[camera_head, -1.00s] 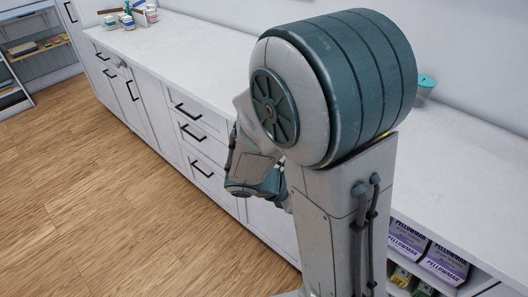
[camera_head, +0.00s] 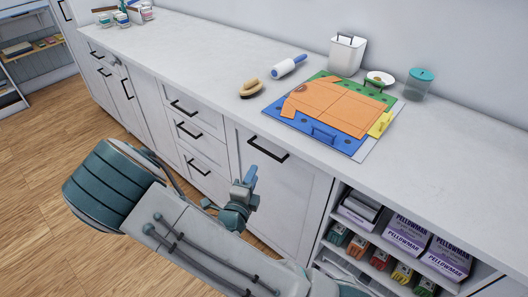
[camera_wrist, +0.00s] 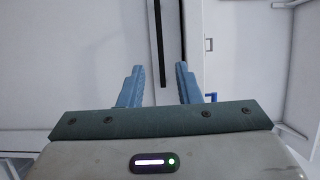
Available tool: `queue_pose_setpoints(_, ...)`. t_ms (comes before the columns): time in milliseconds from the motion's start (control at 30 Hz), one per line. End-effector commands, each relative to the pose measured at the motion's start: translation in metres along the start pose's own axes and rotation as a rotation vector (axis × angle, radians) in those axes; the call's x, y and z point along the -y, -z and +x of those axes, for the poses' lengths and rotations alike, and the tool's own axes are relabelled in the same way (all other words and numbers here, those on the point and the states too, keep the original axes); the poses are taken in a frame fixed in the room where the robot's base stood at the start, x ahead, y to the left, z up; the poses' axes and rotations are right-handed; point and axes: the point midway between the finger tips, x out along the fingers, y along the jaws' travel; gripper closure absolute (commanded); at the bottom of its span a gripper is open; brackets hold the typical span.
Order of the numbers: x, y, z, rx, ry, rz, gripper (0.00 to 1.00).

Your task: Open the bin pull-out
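The likely bin pull-out is the tall white front (camera_head: 283,195) below the counter, between the drawer stack and the open shelves. Its black bar handle (camera_head: 267,149) is near the top. My gripper (camera_head: 249,176) is in front of this panel, a little below the handle in the head view. In the wrist view my gripper (camera_wrist: 159,70) has its two blue fingers spread apart with nothing between them. A long black bar (camera_wrist: 158,40), apparently the handle, lies ahead, in line with the gap. I cannot tell the remaining distance.
Drawers with black handles (camera_head: 189,131) are left of the panel. Open shelves with purple boxes (camera_head: 407,232) are to its right. The counter above holds a brush (camera_head: 251,88), a roller (camera_head: 289,66), an orange sheet (camera_head: 335,107) and a white bin (camera_head: 347,54). Wood floor is clear at left.

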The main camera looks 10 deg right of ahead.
Motion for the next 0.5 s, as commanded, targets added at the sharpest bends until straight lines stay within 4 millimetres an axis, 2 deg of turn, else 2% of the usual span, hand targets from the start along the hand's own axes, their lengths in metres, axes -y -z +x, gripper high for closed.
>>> queue_pose_setpoints(300, 0.0, 0.002, 0.069, -0.005, 0.001, 0.002, 0.69)
queue_pose_setpoints(500, 0.0, 0.001, 0.101, -0.004, 0.0, 0.004, 0.69)
